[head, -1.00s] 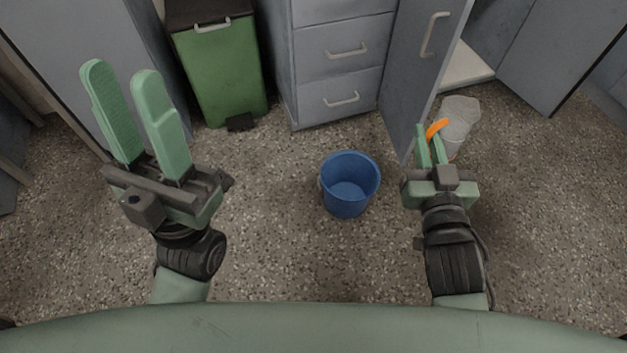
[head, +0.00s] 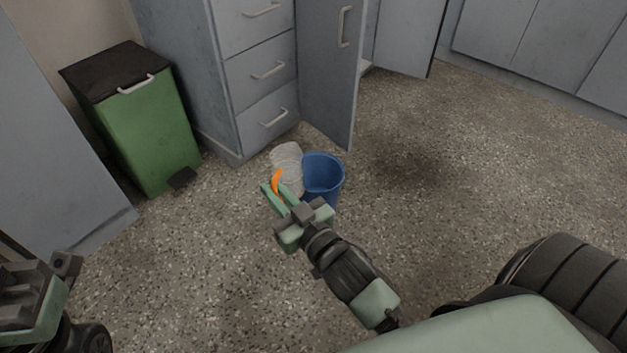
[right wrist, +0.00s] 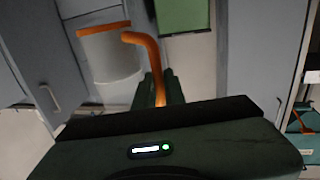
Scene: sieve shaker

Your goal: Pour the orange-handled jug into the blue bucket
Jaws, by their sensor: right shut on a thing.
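The clear jug (head: 287,157) with the orange handle (head: 277,180) is in the head view, just left of the blue bucket (head: 325,176). My right gripper (head: 279,194) is shut on the handle. In the right wrist view the jug (right wrist: 111,58) has an orange band at its top, and the handle (right wrist: 152,55) runs down between the fingers (right wrist: 159,92). The bucket stands upright on the floor. I cannot tell whether jug and bucket touch, or what the jug holds. Only the body of my left gripper shows at the lower left edge; its fingers are out of view.
A green bin (head: 150,135) with a dark lid stands at the left. Grey drawers (head: 262,75) and an open cabinet door (head: 331,75) stand behind the jug and bucket. The floor (head: 470,150) to the right is clear.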

